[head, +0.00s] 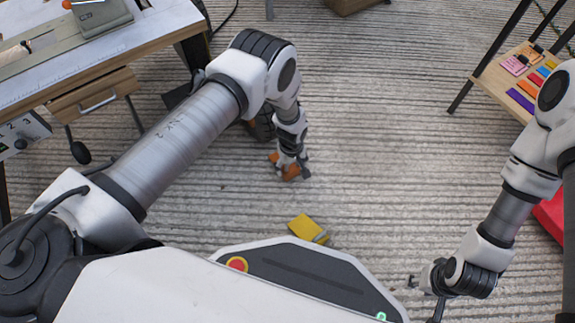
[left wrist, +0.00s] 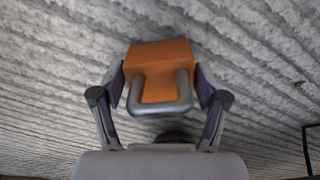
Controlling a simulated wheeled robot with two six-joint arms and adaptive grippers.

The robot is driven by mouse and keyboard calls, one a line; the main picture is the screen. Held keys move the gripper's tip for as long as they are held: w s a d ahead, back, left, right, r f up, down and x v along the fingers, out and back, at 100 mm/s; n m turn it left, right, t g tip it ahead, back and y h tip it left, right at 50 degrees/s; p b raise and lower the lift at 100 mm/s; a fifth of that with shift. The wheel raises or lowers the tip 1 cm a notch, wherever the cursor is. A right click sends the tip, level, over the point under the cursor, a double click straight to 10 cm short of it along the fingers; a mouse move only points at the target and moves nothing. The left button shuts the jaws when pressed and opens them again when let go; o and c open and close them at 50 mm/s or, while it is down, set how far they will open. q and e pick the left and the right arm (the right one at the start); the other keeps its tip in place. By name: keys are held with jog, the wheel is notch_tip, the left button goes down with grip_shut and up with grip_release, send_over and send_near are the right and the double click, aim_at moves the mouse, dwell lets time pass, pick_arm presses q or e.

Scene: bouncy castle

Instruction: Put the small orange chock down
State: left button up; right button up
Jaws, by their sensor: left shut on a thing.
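The small orange chock (left wrist: 163,55) is held between the two fingers of my left gripper (left wrist: 160,88), one finger on each side, with a grey handle bar toward the wrist camera. In the head view the left gripper (head: 291,169) is low over the grey ribbed floor, and the orange chock (head: 290,173) shows partly behind its fingers. I cannot tell whether the chock touches the floor. My right gripper (head: 425,295) is low at the bottom right, apart from any object; its fingers are too small and partly hidden to read.
A yellow block (head: 307,228) lies on the floor at my base's front edge. A workbench (head: 100,45) with a drawer stands at the upper left. A shelf table (head: 500,80) with coloured items stands at the right, near a red object (head: 550,213). The middle floor is clear.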

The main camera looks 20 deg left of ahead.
pick_arm(q)
jog(key=shift+f, duration=0.2)
jog(key=o, duration=1.6)
jog(key=shift+c, duration=0.2)
jog(key=shift+r, duration=0.1)
